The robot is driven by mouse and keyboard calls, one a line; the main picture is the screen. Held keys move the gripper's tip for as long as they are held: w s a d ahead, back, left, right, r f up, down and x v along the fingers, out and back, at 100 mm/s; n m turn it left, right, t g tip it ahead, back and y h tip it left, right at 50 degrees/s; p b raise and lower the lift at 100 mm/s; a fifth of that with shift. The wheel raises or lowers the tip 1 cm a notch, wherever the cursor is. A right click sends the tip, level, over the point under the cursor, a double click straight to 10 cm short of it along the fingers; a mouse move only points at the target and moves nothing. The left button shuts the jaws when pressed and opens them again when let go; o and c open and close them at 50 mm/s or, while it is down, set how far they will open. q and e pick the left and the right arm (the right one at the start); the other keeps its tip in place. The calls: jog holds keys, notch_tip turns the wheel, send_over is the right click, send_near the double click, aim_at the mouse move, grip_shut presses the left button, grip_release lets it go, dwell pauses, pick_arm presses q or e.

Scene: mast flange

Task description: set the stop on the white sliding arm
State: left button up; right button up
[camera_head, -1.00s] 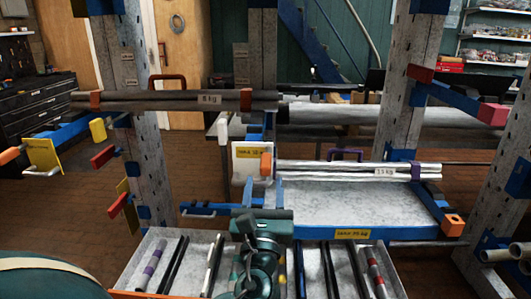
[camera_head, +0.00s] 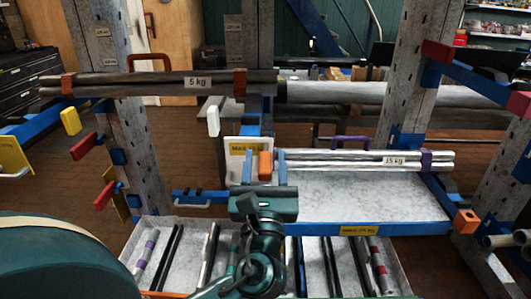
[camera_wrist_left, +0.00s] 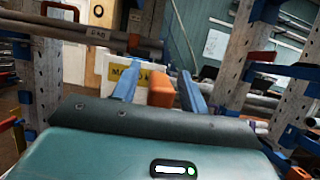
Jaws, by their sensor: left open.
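My left gripper (camera_head: 264,163) reaches up from the bottom centre, with two blue fingers apart. An orange block (camera_head: 265,166) shows between the fingers; the left wrist view shows it there too (camera_wrist_left: 160,90). Whether the fingers touch it I cannot tell. Behind it hangs a white plate (camera_head: 232,171) with a yellow MAX label. A white block (camera_head: 213,122) sits above and left of the gripper, on the rack. I cannot tell for certain which part is the white sliding arm. My right gripper is out of view.
Grey bars with a 5 kg tag (camera_head: 150,84) lie across the upper left. Silvery bars with a 15 kg tag (camera_head: 360,160) lie over a blue-edged shelf (camera_head: 370,208) on the right. A tray of rods (camera_head: 140,232) is below. Blue rack arms with red and orange ends stick out right.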

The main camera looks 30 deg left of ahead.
pick_arm(q)
jog(key=shift+w+a+r, duration=0.1)
dwell(0.3)
grip_shut()
dwell(0.4)
